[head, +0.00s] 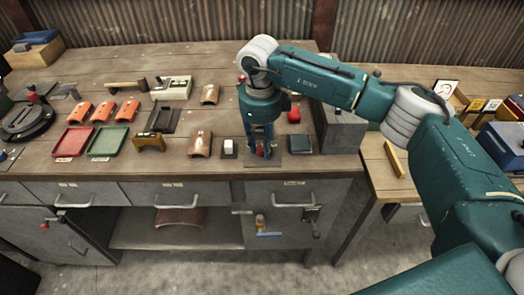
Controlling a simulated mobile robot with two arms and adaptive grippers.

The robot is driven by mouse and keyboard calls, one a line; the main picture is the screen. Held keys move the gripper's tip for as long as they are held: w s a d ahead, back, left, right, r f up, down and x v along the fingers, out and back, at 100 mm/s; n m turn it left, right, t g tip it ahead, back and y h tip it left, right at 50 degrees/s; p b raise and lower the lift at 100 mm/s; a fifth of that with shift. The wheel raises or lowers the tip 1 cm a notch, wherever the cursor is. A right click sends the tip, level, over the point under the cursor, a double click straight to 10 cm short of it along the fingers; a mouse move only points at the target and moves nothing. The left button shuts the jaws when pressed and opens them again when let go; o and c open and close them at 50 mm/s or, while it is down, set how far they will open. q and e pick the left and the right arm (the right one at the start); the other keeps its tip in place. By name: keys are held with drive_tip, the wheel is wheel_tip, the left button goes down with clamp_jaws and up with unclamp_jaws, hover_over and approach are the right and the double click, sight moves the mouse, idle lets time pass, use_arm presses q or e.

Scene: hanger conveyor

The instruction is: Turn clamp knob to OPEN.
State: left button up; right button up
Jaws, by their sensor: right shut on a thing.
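My right gripper (262,148) points straight down at the front of the workbench. It is shut on the clamp knob, which its fingers mostly hide; only a little red shows between them. A dark flat plate (279,161) lies under the fingertips. I cannot read any OPEN mark or tell which way the knob is turned. My left gripper is not in view.
A white block (228,149) on a dark base stands close left of the gripper. A dark blue box (299,144) and a grey block (342,130) stand close right. Behind is a red object (294,114). Red (72,141) and green (107,142) trays lie left.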

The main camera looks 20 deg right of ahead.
sight(263, 149)
drive_tip(key=n+b, duration=0.3)
drive_tip(key=n, duration=0.1)
drive_tip(key=shift+f, duration=0.1)
drive_tip(key=shift+d+n+b, duration=0.1)
drive_tip(key=shift+n+b, duration=0.8)
drive_tip(key=shift+n, duration=1)
drive_tip(key=shift+r, duration=0.2)
drive_tip(key=o, duration=1.2)
drive_tip(key=shift+c, duration=0.2)
wheel_tip(263, 149, up, 12)
drive_tip(key=shift+s, duration=0.35)
drive_tip(key=shift+f, duration=0.1)
